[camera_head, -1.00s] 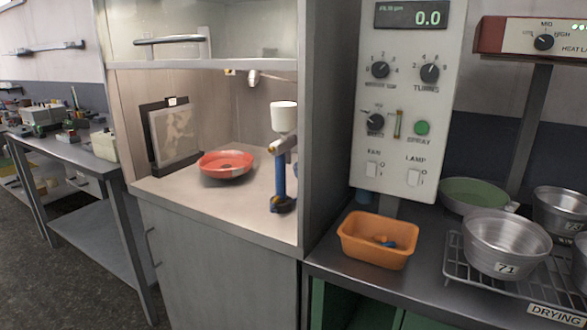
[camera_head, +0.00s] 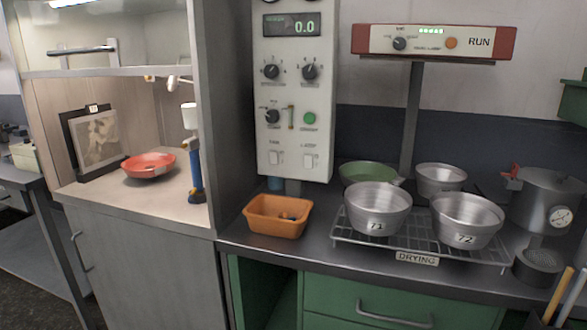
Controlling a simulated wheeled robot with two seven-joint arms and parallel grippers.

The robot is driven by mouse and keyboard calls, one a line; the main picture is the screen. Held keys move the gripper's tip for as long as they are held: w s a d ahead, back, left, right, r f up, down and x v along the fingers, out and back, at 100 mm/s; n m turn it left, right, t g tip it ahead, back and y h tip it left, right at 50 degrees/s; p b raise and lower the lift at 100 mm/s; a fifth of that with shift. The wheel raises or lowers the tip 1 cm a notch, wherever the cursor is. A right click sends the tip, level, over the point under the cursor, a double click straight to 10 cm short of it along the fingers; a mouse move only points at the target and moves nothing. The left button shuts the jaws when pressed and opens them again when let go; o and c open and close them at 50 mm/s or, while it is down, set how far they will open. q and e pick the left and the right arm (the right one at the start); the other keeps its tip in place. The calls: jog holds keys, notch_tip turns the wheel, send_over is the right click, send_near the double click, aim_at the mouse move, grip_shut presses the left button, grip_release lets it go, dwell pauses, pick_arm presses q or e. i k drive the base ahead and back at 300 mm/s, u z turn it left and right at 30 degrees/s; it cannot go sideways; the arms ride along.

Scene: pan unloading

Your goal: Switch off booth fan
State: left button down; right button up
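The booth (camera_head: 213,110) is a grey cabinet on the left with a raised front panel and a lit interior. Beside it hangs a pale control panel (camera_head: 294,135) with a display reading 0.0, several black knobs and a green button (camera_head: 309,118). Low on the panel are two white rocker switches. The left one is the fan switch (camera_head: 275,159) and the right one is the lamp switch (camera_head: 309,161). The labels are blurred now; which way each rocker is pressed is too small to tell. Neither of my grippers is in view.
Inside the booth are a red dish (camera_head: 148,165), a framed plate and a blue stand (camera_head: 195,175). An orange bin (camera_head: 277,216) sits below the panel. Pans 71 (camera_head: 376,212) and 72 (camera_head: 466,222) stand on the drying rack. A red heat-lamp unit (camera_head: 434,42) stands above; a pot (camera_head: 543,198) is at right.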

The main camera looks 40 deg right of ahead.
aim_at(273, 155)
jog(key=k, duration=0.65)
jog(key=z, duration=1.4)
jog(key=i, duration=0.5)
